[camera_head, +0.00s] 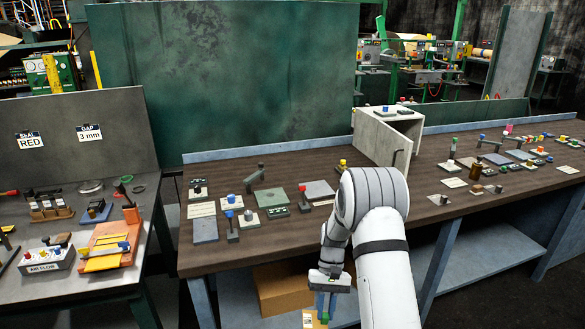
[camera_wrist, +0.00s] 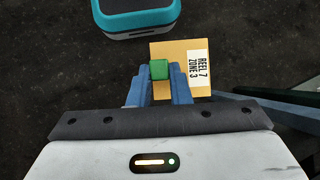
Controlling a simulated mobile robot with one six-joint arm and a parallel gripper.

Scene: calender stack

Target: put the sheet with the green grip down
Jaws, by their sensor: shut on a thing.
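My gripper (camera_wrist: 160,78) is shut on the green grip (camera_wrist: 160,69), which sits between its two blue fingertips. The sheet (camera_wrist: 178,54) is a flat orange-yellow square with a white label reading REEL 7 ZONE 3. It lies beyond the fingertips in the wrist view, over the dark floor. The fingers and grip hide part of its near side. In the head view my gripper (camera_head: 323,303) points down in front of the bench, below the top's front edge. The sheet (camera_head: 321,323) shows partly at the bottom edge of that view.
The long brown bench (camera_head: 290,237) carries several small parts and a grey open-fronted box (camera_head: 378,135). A cardboard box (camera_head: 283,288) is under the bench. Another cluttered bench (camera_head: 95,283) stands at left. A green panel (camera_head: 235,80) rises behind.

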